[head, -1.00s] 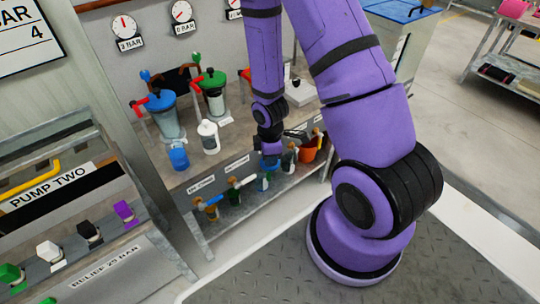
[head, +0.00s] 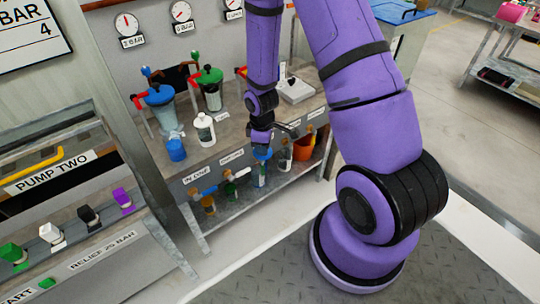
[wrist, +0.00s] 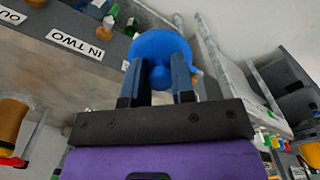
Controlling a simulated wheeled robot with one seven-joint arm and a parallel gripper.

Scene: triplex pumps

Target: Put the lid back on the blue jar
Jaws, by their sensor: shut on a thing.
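My gripper (head: 262,144) is in front of the counter's front edge. In the wrist view its two dark fingers (wrist: 160,78) are shut on the knob of a round blue lid (wrist: 160,48). The lid (head: 262,153) also shows just below the gripper in the head view, apart from any jar. A small blue jar (head: 177,149) stands upright on the counter, left of the gripper. I cannot make out whether its top is open.
A blue-topped pot (head: 160,97) and a green-topped pot (head: 210,85) stand at the back of the counter. A white bottle (head: 204,130) stands beside the blue jar.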

